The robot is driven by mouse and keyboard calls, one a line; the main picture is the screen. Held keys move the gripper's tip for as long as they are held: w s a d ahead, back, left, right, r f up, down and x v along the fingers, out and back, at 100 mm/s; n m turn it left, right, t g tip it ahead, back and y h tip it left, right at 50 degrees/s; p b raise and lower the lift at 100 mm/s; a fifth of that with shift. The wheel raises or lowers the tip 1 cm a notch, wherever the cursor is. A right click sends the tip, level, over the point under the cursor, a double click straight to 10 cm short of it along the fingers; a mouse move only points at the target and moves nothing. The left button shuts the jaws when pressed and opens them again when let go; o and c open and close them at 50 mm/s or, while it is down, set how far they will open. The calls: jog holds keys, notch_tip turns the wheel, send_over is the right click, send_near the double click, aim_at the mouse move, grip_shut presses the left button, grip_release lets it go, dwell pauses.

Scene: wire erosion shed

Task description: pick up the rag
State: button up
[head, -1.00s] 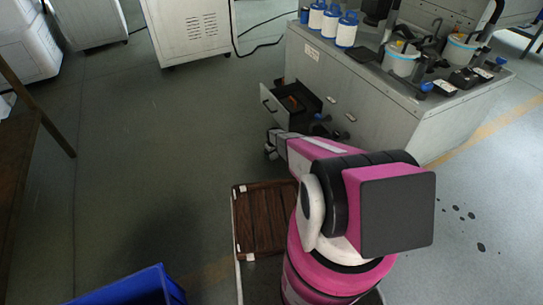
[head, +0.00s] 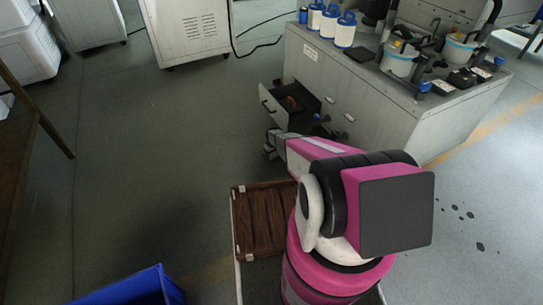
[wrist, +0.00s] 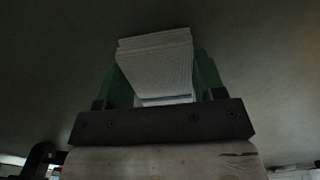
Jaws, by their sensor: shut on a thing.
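The rag (wrist: 155,65) is a pale, ribbed, folded cloth in the wrist view. It sits between the green fingers of my gripper (wrist: 160,80), which is shut on it. In the head view my gripper (head: 271,145) is small and dark at the end of my pink arm, in front of the open drawer and low beside the grey cabinet. The rag cannot be made out in the head view.
An open drawer (head: 283,106) with dark contents juts from the grey cabinet (head: 375,118). Bottles and buckets stand on its top. A brown slatted crate (head: 262,218) and a blue bin (head: 140,290) are nearer.

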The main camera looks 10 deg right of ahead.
jog(key=r, duration=0.2)
jog(key=s+a+r, duration=0.1)
jog(key=r, duration=0.1)
jog(key=s+a+r, duration=0.5)
jog(key=a+r, duration=0.1)
jog(key=a, duration=0.3)
jog(key=shift+o, duration=0.3)
jog(key=shift+w, duration=0.1)
